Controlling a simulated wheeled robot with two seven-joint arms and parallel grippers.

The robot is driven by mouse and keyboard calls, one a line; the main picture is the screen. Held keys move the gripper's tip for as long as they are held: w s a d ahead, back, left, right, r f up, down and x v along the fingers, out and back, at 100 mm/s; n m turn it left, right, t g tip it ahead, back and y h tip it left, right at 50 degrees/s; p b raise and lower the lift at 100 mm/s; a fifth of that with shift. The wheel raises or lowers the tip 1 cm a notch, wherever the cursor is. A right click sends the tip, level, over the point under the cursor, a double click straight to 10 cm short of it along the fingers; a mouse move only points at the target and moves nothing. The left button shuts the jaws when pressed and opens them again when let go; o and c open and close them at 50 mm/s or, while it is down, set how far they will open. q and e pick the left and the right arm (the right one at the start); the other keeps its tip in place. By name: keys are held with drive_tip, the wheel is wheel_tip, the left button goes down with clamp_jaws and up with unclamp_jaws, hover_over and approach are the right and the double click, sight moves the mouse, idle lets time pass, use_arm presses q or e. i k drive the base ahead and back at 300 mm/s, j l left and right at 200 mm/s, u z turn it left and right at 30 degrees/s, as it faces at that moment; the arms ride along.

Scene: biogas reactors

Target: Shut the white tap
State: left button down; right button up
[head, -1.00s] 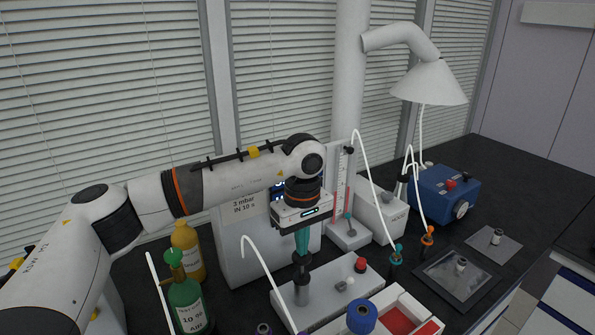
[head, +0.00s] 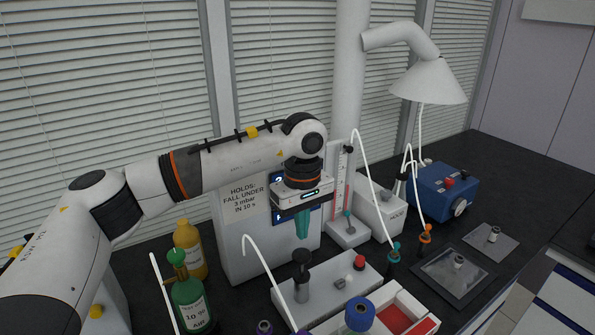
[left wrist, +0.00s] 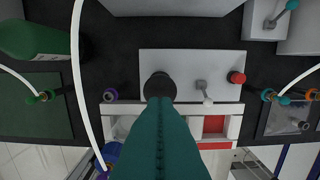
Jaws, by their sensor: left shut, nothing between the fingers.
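The white tap (head: 339,283) is a small grey body on the light grey plate, between a black-topped post and a red knob. In the left wrist view its short lever ends in a white tip (left wrist: 208,101) that points toward the bottom of the picture. My left gripper (head: 302,238) has teal fingers, shut and empty, pointing down above the black-topped post (head: 301,257) with a small gap. It is to the left of the tap and apart from it. In the left wrist view the fingers cover part of the foreground. My right gripper is not in view.
The red knob (head: 359,262) stands right of the tap. A blue-capped item (head: 361,315) and a white tray with red inside (head: 393,318) are in front. A curved white tube (head: 262,262) rises at left, near green (head: 190,300) and yellow (head: 189,250) bottles.

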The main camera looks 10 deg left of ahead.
sight(348, 277)
drive_tip(key=k, duration=1.5)
